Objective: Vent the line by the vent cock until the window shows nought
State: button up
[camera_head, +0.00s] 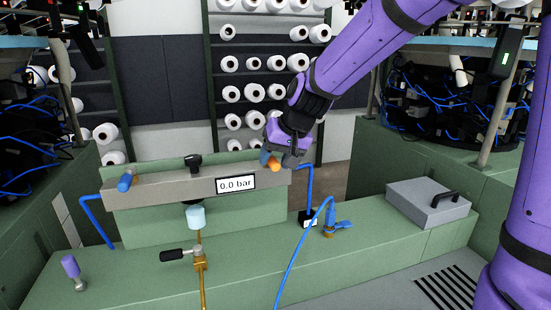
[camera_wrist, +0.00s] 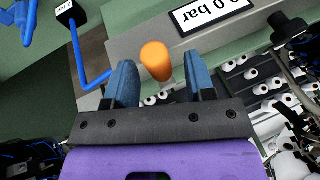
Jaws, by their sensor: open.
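The window (camera_head: 236,184) on the front of a grey bar reads 0.0 bar; part of it shows upside-down-tilted at the top of the wrist view (camera_wrist: 210,12). An orange handle (camera_head: 274,165) sits at the bar's right end; no label shows whether it is the vent cock. My gripper (camera_head: 280,158) is open at this handle. In the wrist view my gripper (camera_wrist: 160,78) has one blue finger on each side of the orange handle (camera_wrist: 156,61), with gaps visible. The handle's base is partly hidden.
The grey bar (camera_head: 140,190) carries a blue handle (camera_head: 125,182) and a black knob (camera_head: 193,161). A brass valve with black lever (camera_head: 173,255), a blue hose fitting (camera_head: 337,224) and a grey lidded box (camera_head: 428,203) stand around the green bench. Yarn shelves stand behind.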

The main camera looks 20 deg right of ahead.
jog(key=v, duration=1)
jog(key=shift+r, duration=0.25)
jog(key=shift+s+d, duration=0.1)
jog(key=shift+s, duration=0.05)
jog(key=s+d+f+h, duration=0.1)
jog(key=s+d, duration=0.3)
jog(key=s, duration=0.8)
jog(key=s+d+f+h, duration=0.1)
jog(key=s+d, duration=0.3)
jog(key=s, duration=0.7)
jog(key=shift+s+d+n+t+h, duration=0.3)
jog(key=shift+s+n+h, duration=0.1)
jog(key=shift+h, duration=0.3)
